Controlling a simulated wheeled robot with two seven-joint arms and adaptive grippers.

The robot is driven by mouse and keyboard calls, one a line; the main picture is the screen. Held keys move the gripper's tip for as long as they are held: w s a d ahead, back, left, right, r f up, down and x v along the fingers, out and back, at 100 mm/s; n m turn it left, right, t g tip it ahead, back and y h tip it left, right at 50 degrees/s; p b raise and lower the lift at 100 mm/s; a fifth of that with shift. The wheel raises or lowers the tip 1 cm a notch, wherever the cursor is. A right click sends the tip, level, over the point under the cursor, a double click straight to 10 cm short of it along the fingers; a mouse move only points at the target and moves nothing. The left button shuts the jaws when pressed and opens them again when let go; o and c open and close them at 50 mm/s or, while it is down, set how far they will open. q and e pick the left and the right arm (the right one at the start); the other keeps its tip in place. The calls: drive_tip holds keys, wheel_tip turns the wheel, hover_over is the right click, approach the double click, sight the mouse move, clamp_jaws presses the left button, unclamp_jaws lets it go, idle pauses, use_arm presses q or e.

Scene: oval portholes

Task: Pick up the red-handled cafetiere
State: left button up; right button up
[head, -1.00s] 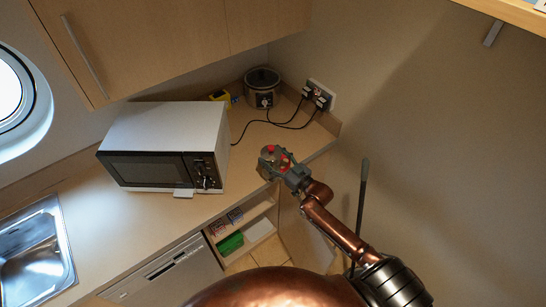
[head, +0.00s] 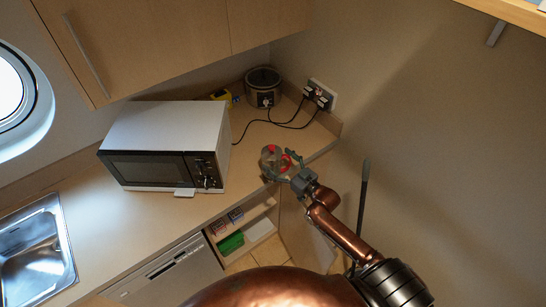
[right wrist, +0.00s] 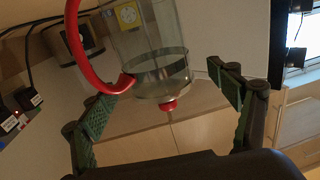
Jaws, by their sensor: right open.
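The cafetiere (head: 269,163) has a clear glass body with a red knob and a red handle. It stands on the counter near its front edge, right of the microwave. In the right wrist view the cafetiere (right wrist: 150,70) appears upside down, its red knob low and its curved red handle to the left. My right gripper (head: 284,168) is open at the near right side of the cafetiere. In the right wrist view its fingers (right wrist: 160,95) are spread wide, with the cafetiere's lid end between and beyond the tips. I see no grip on it. My left gripper is out of view.
A microwave (head: 165,145) stands left on the counter. A slow cooker (head: 262,86) and a wall socket (head: 319,95) with black cables are behind. A dark pole (head: 363,205) stands right of my arm. Open shelves (head: 240,228) lie below the counter.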

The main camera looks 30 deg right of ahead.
drive_tip(key=v, duration=0.9)
